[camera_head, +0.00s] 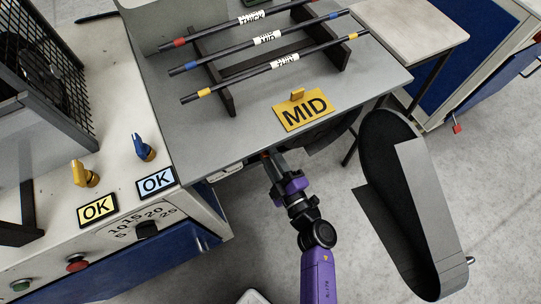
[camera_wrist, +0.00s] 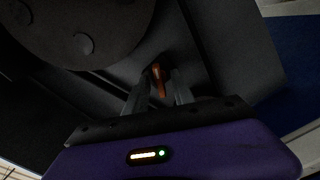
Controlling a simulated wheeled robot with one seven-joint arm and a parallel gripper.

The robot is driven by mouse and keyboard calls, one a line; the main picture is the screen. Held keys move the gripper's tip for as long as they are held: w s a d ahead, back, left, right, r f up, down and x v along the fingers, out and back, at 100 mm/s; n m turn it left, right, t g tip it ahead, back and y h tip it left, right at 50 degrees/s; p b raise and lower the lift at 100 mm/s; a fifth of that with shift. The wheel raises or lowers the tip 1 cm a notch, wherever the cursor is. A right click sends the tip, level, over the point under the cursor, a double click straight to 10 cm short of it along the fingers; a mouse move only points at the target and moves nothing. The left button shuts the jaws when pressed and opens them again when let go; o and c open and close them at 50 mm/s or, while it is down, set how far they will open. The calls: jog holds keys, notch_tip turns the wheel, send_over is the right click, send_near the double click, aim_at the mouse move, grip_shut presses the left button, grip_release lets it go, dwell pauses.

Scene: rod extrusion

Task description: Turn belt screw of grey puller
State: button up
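The screw seems to be the small orange-brown piece (camera_wrist: 158,78) in the dark recess in the wrist view; a little of it shows at the grey table's front edge in the head view (camera_head: 265,156). My gripper (camera_wrist: 161,82) reaches in with one finger on each side of the orange piece. The fingers stand apart, with a dark gap visible, and I see no clear grip on the piece. In the head view my gripper (camera_head: 270,160) is partly under the table edge. The rest of the puller's belt mechanism is dark and mostly hidden.
The grey table (camera_head: 200,130) carries a rack with several dark rods (camera_head: 262,40) and a yellow MID sign (camera_head: 304,109). A control panel (camera_head: 120,195) with yellow and blue knobs stands left. Open floor lies in front.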

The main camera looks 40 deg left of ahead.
grip_shut()
jog(key=shift+p, duration=0.3)
jog(key=shift+m+p, duration=1.9)
jog(key=shift+m, duration=1.1)
jog(key=shift+o, duration=0.6)
grip_release()
